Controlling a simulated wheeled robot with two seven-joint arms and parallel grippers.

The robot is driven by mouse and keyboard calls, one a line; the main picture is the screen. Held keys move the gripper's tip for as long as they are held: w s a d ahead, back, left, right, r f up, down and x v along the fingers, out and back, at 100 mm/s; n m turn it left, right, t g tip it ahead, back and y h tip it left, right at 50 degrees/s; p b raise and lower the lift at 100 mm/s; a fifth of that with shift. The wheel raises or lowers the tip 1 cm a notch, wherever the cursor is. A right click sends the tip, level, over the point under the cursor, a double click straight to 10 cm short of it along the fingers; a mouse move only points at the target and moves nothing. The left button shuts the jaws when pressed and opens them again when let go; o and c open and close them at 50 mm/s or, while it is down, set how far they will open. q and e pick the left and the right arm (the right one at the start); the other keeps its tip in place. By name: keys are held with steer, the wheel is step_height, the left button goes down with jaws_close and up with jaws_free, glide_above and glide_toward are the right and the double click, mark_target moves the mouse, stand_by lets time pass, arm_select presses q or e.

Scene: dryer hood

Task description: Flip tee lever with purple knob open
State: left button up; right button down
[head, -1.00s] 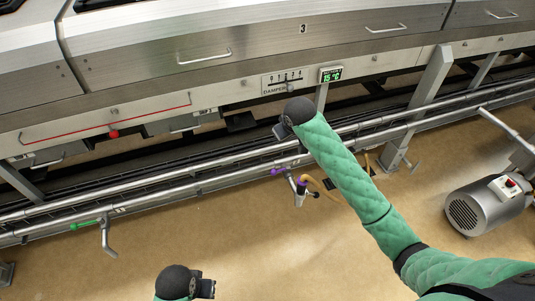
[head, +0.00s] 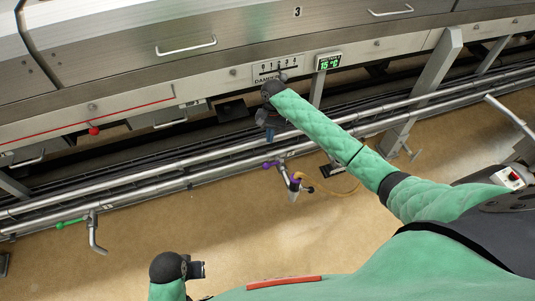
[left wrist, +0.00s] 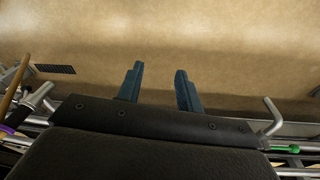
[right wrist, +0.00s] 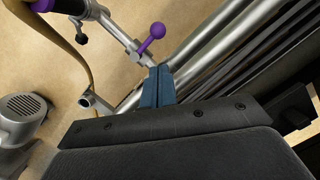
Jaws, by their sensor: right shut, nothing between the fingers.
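The purple knob (head: 268,165) is on a short lever at the tee (head: 285,174) on the lower rail pipe. In the right wrist view the knob (right wrist: 157,30) stands on its thin stem just beyond my fingertips. My right gripper (head: 270,134) is shut and empty, pointing down above the knob. In the right wrist view the closed blue fingers (right wrist: 160,70) are close to the lever's base; I cannot tell whether they touch it. My left gripper (head: 203,269) is low at the left, away from the tee. Its fingers (left wrist: 160,75) are open and empty over the floor.
Two long pipes (head: 150,172) run below the steel hood (head: 190,60). A green-handled valve (head: 72,222) is at the left. A tan hose (head: 335,190) leaves the tee. A grey motor (right wrist: 20,120) shows in the right wrist view. The brown floor (head: 200,220) is mostly clear.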

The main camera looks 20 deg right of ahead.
mark_target(272, 164)
stand_by(0.3)
